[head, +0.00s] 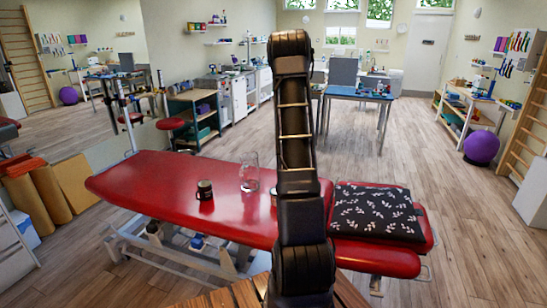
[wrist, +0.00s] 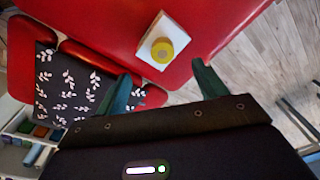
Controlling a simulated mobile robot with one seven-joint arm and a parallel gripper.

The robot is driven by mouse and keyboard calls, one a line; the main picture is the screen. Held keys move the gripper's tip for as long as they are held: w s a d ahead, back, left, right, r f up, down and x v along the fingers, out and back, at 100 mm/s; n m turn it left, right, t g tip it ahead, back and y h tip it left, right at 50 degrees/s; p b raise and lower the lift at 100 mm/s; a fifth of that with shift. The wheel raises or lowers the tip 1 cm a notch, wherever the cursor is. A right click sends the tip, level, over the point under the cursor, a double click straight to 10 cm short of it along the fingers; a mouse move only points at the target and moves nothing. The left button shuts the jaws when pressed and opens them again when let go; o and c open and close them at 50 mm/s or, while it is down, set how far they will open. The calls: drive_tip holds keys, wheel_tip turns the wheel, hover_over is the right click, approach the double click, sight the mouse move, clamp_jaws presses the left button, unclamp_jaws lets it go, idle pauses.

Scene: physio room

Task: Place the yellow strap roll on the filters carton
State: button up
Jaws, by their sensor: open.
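In the wrist view, the yellow strap roll (wrist: 162,50) shows from above, within the outline of a small pale carton (wrist: 167,22) on the red couch. The roll appears to rest on the carton's top, toward the side nearer my gripper. My gripper (wrist: 160,70) is open. Its two teal fingers are spread, with the roll beyond their tips and between them in the picture, and nothing is held. In the head view my arm stands in front of the couch's middle and hides the roll and most or all of the carton.
The red couch (head: 140,182) carries a dark mug (head: 204,190), a clear glass jug (head: 249,172) and a black leaf-patterned cushion (head: 375,212). The cushion also shows in the wrist view (wrist: 68,85). Bare red surface surrounds the carton. Wooden floor (head: 440,200) is free on the right.

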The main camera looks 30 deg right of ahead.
drive_tip(key=s+a+r+n+t, duration=0.1)
drive_tip(key=s+a+r+n, duration=0.3)
drive_tip(key=s+a+r, duration=0.6)
drive_tip(key=s+a+r+n+t, duration=0.1)
drive_tip(key=s+a+r+n, duration=0.3)
drive_tip(key=s+a+r, duration=0.55)
drive_tip(key=s+a+n+t, duration=0.1)
drive_tip(key=s+a+n, duration=0.3)
drive_tip(key=s+a, duration=0.4)
drive_tip(key=s+a+r+n+t, duration=0.1)
drive_tip(key=s+a+n, duration=0.4)
drive_tip(key=s, duration=0.9)
drive_tip(key=a, duration=0.3)
drive_tip(key=shift+r+y, duration=0.15)
drive_tip(key=shift+y, duration=0.15)
